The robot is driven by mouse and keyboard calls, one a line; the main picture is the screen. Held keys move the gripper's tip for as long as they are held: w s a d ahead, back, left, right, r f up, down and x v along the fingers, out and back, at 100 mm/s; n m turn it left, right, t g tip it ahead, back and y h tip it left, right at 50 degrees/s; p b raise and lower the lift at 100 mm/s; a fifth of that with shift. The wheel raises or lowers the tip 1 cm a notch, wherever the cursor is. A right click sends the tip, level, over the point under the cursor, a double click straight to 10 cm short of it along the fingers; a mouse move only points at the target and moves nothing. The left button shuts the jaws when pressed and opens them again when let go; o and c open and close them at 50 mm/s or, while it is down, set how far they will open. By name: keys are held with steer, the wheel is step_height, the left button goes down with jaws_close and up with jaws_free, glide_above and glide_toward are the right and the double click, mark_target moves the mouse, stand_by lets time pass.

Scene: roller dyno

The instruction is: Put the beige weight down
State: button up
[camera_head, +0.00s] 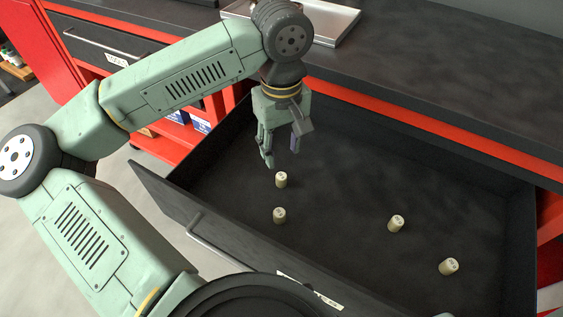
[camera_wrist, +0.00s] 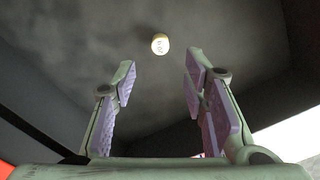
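Several small beige cylindrical weights stand apart inside the open dark drawer (camera_head: 345,165). One beige weight (camera_head: 281,179) is just below my gripper (camera_head: 281,157) in the head view. A second weight (camera_head: 279,215) stands nearer the drawer front. A third weight (camera_head: 396,223) and a fourth weight (camera_head: 448,266) stand to the right. My gripper is open and empty, pointing down into the drawer. In the wrist view, the fingers of my gripper (camera_wrist: 160,78) are spread wide, and one beige weight (camera_wrist: 160,43) with a marked top stands beyond the fingertips, untouched.
The drawer front has a metal handle (camera_head: 212,243) and dark side walls. A dark worktop (camera_head: 440,70) with a red edge is behind, bearing a metal tray (camera_head: 335,28). The drawer floor between the left and right weights is clear.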

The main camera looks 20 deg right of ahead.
steer(key=shift+r, duration=1.7)
